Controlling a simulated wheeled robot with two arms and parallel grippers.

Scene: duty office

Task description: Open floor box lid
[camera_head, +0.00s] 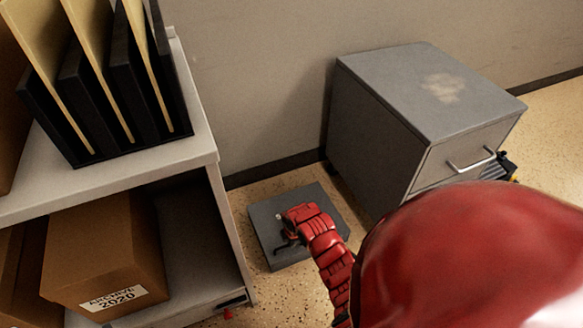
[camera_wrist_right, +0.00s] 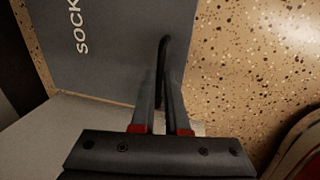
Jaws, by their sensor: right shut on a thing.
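The floor box (camera_head: 264,218) is a dark grey square on the speckled floor, between the shelf unit and the cabinet. Its grey lid (camera_wrist_right: 110,50) fills the upper left of the right wrist view, with partly visible white lettering reading "SOCK". A thin black handle (camera_wrist_right: 163,48) stands at the lid's edge. My right gripper (camera_head: 284,240) is over the front part of the box; in the wrist view its fingers (camera_wrist_right: 162,95) are shut on the handle. I cannot tell whether the lid is raised. My left gripper is not in view.
A grey metal cabinet (camera_head: 430,95) with a drawer handle stands right of the box. A shelf unit (camera_head: 185,160) with black file holders (camera_head: 85,110) and a cardboard box (camera_head: 105,250) stands at left. A wall (camera_head: 260,70) is behind. Some speckled floor (camera_head: 285,300) is clear in front.

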